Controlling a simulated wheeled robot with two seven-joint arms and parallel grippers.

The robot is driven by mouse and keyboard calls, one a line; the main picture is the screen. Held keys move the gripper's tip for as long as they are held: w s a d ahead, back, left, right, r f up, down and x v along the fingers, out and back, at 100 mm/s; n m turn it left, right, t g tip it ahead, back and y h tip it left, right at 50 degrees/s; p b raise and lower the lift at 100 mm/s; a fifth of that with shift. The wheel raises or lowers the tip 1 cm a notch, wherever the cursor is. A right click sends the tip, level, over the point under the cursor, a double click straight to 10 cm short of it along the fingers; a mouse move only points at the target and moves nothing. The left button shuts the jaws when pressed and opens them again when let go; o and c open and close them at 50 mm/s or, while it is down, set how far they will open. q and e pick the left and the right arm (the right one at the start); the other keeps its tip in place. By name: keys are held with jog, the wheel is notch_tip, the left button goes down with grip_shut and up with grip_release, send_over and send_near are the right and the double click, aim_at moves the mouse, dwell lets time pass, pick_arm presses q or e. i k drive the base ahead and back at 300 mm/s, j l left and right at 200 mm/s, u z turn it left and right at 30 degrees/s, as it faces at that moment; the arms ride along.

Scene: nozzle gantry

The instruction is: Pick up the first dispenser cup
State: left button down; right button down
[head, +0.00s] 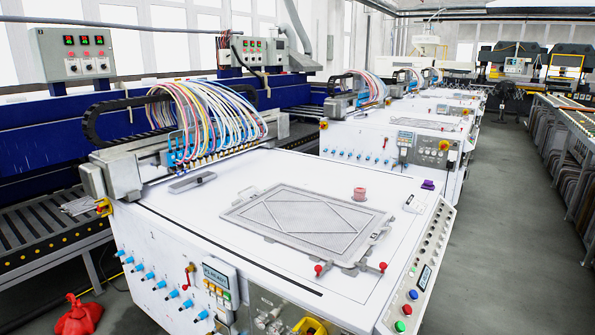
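A small pinkish-red cup-like object (360,194) stands on the white top of the nearest machine (235,190), just behind the far edge of a grey framed plate (305,222). It looks upright and looks like the dispenser cup. A small purple object (428,185) sits to its right, near the machine's far right corner; its exact shape is too small to tell. Neither of my grippers shows in the head view.
A gantry with a row of nozzles and coloured hoses (215,120) spans the machine's left side. Red-knobbed clamps (382,267) stand at the plate's front. A button panel (425,270) lines the right edge. Grey floor (500,220) is clear to the right.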

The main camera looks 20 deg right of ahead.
aim_at(359, 191)
jog(key=l+z, duration=0.1)
jog(key=l, duration=0.3)
jog(key=i+l+z, duration=0.15)
jog(key=l, duration=0.25)
jog(key=l+z, duration=0.1)
jog(key=l, duration=0.3)
jog(key=i+l+z, duration=0.1)
jog(key=l, duration=0.3)
jog(key=i+l+z, duration=0.15)
jog(key=l, duration=0.25)
jog(key=i+l+z, duration=0.1)
jog(key=l, duration=0.3)
jog(key=i+l+z, duration=0.1)
jog(key=l, duration=0.25)
